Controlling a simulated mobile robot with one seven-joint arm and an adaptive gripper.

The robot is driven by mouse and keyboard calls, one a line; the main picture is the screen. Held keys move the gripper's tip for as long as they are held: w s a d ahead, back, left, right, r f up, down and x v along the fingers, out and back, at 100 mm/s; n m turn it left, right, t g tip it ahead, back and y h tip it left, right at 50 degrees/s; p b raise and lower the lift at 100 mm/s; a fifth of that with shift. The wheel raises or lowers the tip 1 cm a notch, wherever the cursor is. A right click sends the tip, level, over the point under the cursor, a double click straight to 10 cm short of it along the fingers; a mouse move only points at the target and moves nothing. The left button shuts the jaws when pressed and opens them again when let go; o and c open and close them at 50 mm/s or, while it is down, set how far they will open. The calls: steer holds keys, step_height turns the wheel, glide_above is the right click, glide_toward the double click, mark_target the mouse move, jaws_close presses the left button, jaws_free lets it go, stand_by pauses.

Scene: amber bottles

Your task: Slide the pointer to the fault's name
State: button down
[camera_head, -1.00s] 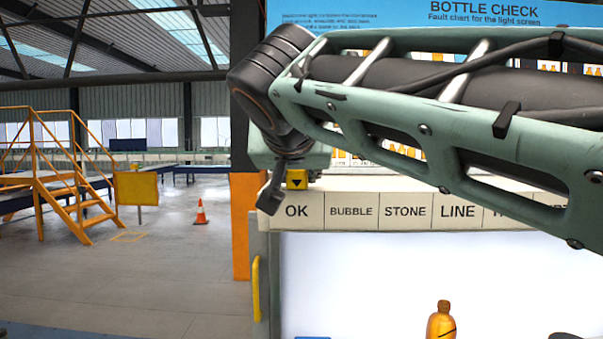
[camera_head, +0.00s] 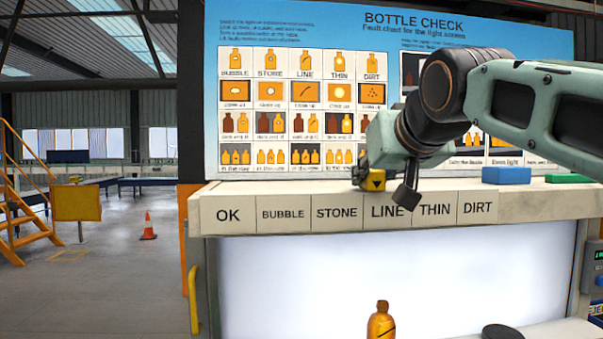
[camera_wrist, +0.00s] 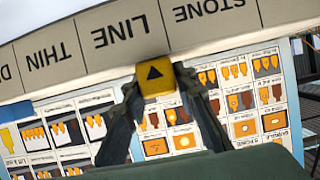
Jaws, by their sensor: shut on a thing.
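The yellow pointer (camera_head: 376,180) with a black triangle sits on the ledge above the label strip (camera_head: 337,213). It stands over the left part of the LINE label (camera_head: 387,212), close to the STONE border. My gripper (camera_head: 385,182) is shut on the pointer; the wrist view shows the pointer (camera_wrist: 157,78) between the two fingers. There the LINE label (camera_wrist: 120,32) appears upside down beside it. An amber bottle (camera_head: 381,322) stands before the bright light screen (camera_head: 290,275) and bears a dark slanting line.
The fault chart (camera_head: 300,110) stands behind the ledge. A blue block (camera_head: 506,175) and a green block (camera_head: 568,178) lie on the ledge to the right. The ledge over THIN and DIRT looks clear. A dark round object (camera_head: 502,332) is right of the bottle.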

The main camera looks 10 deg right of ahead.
steer(key=shift+d, duration=1.3)
steer(key=c, duration=1.6)
jaws_free()
steer(key=v, duration=1.2)
steer(key=shift+a, duration=0.1)
